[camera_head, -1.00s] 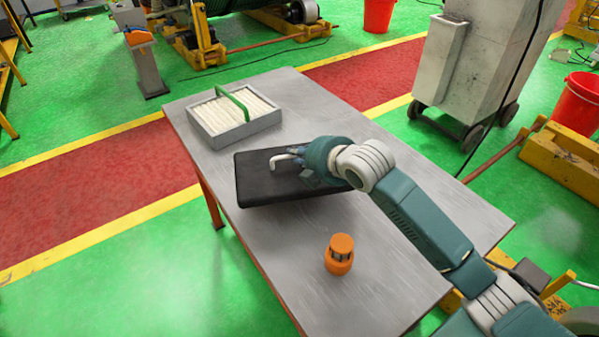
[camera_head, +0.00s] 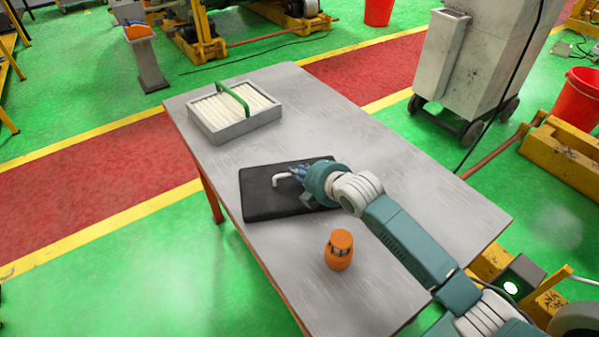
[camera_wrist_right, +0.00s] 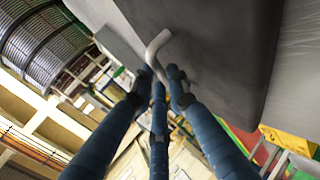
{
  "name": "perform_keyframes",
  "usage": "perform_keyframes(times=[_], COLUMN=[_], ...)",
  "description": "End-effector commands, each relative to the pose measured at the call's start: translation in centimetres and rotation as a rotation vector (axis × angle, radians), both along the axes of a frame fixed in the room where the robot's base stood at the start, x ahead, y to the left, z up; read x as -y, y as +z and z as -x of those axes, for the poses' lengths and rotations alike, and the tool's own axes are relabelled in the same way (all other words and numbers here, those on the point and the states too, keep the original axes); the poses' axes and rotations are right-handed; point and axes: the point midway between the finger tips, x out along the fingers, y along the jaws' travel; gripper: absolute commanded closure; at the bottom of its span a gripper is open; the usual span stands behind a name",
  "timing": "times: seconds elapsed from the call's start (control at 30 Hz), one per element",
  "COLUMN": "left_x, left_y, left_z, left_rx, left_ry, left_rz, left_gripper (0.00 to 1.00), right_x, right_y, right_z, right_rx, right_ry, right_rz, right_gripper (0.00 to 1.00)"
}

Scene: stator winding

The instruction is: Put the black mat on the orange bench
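The black mat (camera_head: 262,197) lies flat, or very nearly flat, on the grey top of the orange-legged bench (camera_head: 420,185), left of its middle. A pale bent handle (camera_head: 283,178) stands up from the mat. My right gripper (camera_head: 298,172) is over the mat, its blue fingers at the handle. In the right wrist view the fingertips (camera_wrist_right: 160,80) close around the end of the pale handle (camera_wrist_right: 155,47), with the dark mat (camera_wrist_right: 215,50) beyond. Part of the mat is hidden behind my right wrist. My left gripper is out of view.
A grey tray of white rods with a green handle (camera_head: 233,92) stands behind the mat on the bench. An orange lantern-like object (camera_head: 339,250) stands in front of it. The bench's right part is clear. A grey cabinet on wheels (camera_head: 460,70) stands behind.

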Motion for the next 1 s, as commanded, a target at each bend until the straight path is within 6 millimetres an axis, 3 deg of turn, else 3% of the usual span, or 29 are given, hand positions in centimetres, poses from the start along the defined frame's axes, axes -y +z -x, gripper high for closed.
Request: perform_keyframes(times=[0.03,0.1,0.57,1.0], left_x=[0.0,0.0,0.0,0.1], left_y=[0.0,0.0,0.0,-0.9], left_z=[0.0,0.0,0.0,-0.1], left_rx=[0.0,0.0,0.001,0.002], left_ry=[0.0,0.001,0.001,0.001], left_rz=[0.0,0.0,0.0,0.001], left_gripper=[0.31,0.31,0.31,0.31], right_x=[0.0,0.0,0.4,3.9], right_y=[-0.1,-0.1,0.4,4.6], right_z=[0.0,0.0,0.4,6.2], right_rx=[-0.001,-0.001,0.0,0.002], right_ry=[-0.001,-0.001,-0.001,0.0], right_rz=[0.001,0.001,0.001,0.003], right_gripper=[0.77,0.66,0.66,0.66])
